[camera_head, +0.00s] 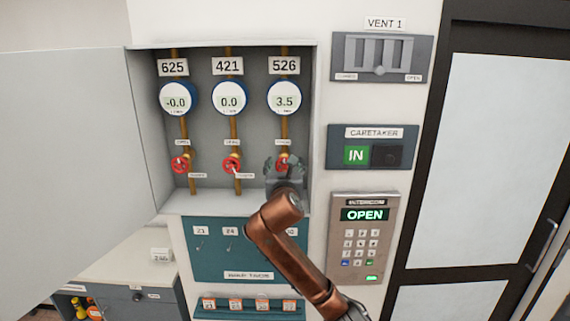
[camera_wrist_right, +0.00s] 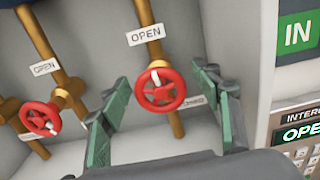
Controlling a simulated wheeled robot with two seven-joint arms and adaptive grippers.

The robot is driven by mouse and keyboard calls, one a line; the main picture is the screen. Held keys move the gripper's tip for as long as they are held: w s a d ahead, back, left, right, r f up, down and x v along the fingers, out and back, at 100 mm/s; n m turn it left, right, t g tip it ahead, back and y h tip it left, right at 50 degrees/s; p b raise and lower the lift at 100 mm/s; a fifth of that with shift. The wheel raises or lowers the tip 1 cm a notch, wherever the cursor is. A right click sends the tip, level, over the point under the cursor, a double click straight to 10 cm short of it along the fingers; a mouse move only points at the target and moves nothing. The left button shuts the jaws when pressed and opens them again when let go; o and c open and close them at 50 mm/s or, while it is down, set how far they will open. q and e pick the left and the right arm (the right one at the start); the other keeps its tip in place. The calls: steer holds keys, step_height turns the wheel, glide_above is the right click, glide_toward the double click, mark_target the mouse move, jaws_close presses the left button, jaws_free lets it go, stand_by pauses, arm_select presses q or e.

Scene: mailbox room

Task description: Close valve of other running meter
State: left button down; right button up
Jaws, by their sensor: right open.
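An open meter cabinet (camera_head: 205,125) holds three meters on brass pipes. Meter 625 (camera_head: 175,101) reads -0.0, meter 421 (camera_head: 230,99) reads 0.0, and meter 526 (camera_head: 285,100) reads 3.5. Each pipe has a red valve wheel below its meter: the 625 valve (camera_head: 180,164), the 421 valve (camera_head: 231,166) and the 526 valve (camera_wrist_right: 160,89). My right gripper (camera_wrist_right: 168,100) is open, with its green-padded fingers on either side of the 526 valve, apparently without touching it. An OPEN label (camera_wrist_right: 146,35) is above that valve. The left gripper is not in view.
The cabinet door (camera_head: 70,130) hangs open at left. Right of the cabinet are the VENT 1 slider (camera_head: 380,62), the CARETAKER panel (camera_head: 372,147) reading IN and the intercom (camera_head: 362,237) reading OPEN. A teal key board (camera_head: 215,255) is below the cabinet.

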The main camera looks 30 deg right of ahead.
steer(key=shift+w+f, duration=0.1)
steer(key=shift+w, duration=0.1)
steer(key=shift+c, duration=0.5)
steer(key=shift+s, duration=0.1)
steer(key=c, duration=1)
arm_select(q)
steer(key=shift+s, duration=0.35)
arm_select(e)
steer(key=shift+c, duration=0.2)
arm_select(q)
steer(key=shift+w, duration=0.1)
